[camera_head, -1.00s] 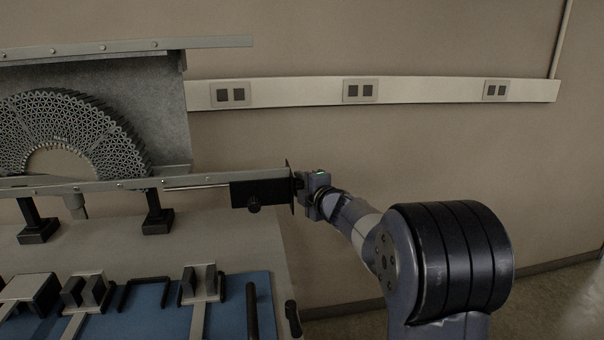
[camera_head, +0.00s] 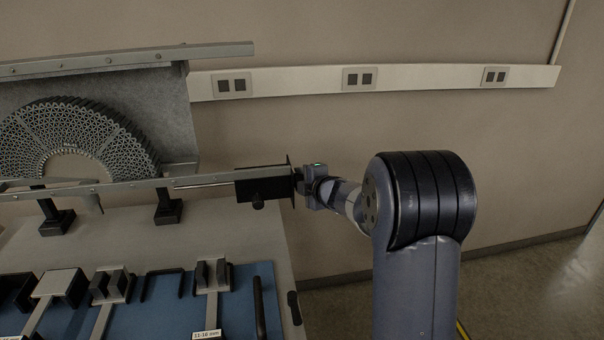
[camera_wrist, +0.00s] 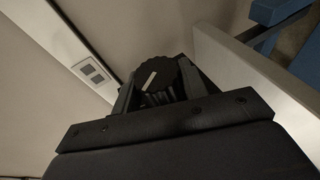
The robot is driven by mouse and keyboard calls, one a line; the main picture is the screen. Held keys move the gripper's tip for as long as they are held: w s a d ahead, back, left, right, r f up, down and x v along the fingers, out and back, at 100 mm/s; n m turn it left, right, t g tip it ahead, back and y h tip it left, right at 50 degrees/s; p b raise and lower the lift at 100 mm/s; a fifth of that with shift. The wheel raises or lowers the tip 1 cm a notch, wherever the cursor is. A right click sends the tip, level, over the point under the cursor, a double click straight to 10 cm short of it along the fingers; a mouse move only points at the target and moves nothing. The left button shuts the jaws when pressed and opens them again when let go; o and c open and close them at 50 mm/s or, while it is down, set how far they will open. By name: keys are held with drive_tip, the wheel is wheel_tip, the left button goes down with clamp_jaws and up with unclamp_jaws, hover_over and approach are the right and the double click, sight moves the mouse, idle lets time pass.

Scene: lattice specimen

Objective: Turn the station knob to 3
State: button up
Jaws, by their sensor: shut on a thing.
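The station knob (camera_wrist: 158,76) is a dark ridged dial with a pale pointer bar, seen in the wrist view between the fingers of my gripper (camera_wrist: 158,95). The fingers are shut on its sides. No numbers are readable around it. In the head view my gripper (camera_head: 298,184) is at the right side of a dark plate and black box (camera_head: 262,186) at the end of the rail. The plate hides the knob and fingertips there.
A lattice arch (camera_head: 85,135) stands left in a metal frame. Clamps and a blue mat (camera_head: 180,312) lie on the bench (camera_head: 225,235). A socket rail (camera_head: 300,80) runs along the wall.

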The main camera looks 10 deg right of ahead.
drive_tip(key=o, duration=1)
drive_tip(key=v, duration=1.1)
